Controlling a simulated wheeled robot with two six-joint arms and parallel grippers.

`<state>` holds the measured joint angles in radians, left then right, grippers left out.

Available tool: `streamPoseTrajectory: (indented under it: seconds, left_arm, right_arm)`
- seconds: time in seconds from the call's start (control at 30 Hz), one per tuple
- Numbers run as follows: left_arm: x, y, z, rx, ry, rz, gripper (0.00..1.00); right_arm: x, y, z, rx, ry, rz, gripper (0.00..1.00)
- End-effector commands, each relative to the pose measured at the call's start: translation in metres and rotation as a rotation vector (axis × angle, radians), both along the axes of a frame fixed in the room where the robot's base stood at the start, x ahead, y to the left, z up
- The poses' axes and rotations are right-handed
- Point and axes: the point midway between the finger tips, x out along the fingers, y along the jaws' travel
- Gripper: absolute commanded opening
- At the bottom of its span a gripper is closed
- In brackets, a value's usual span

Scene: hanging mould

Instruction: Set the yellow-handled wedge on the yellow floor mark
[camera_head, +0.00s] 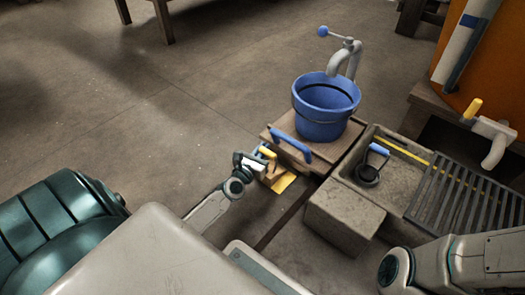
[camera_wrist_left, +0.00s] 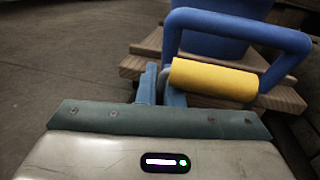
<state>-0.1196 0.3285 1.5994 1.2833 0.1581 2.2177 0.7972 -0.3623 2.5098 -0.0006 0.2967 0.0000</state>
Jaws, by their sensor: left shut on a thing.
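My left gripper (camera_head: 258,160) is shut on the yellow handle (camera_head: 267,152) of the wedge. The wedge's brown body (camera_head: 273,173) shows just below the gripper, partly hidden by it. The yellow floor mark (camera_head: 285,182) shows right beside and below the wedge, partly covered in this view; I cannot tell whether the wedge touches the floor. In the left wrist view the yellow handle (camera_wrist_left: 213,79) lies across the fingers (camera_wrist_left: 160,88), and the wedge body is hidden. My right gripper is out of view; only part of its arm shows at lower right.
A wooden board (camera_head: 310,152) with a blue handle (camera_head: 290,146) bears a blue bucket (camera_head: 322,122) right behind the wedge. A stone trough (camera_head: 400,170) with a dark grate (camera_head: 460,195) stands to the right. The floor at left is clear.

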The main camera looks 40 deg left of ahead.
Motion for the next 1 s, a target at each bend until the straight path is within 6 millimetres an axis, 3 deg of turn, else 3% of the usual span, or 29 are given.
streamPoseTrajectory:
  seconds: [0.2,0.23,0.3,0.33,0.7,1.0]
  left_arm:
    - [0.000,0.000,-0.004,0.000,-0.001,0.000,0.00]
    - [0.000,0.000,-0.003,0.000,0.000,0.000,0.12]
    - [0.000,0.000,-0.002,0.000,0.000,0.000,0.26]
    - [0.000,0.000,-0.002,0.000,0.000,0.000,0.28]
    - [0.000,0.000,0.003,0.000,0.000,0.000,0.28]
    - [-0.055,-0.007,0.001,0.001,0.003,-0.001,0.28]
  right_arm:
    - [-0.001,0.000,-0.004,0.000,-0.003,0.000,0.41]
    - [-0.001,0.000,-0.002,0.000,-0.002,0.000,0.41]
    - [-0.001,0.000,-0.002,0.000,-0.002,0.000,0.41]
    - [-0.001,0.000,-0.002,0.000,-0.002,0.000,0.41]
    - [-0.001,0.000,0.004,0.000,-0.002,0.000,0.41]
    - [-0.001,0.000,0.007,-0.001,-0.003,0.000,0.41]
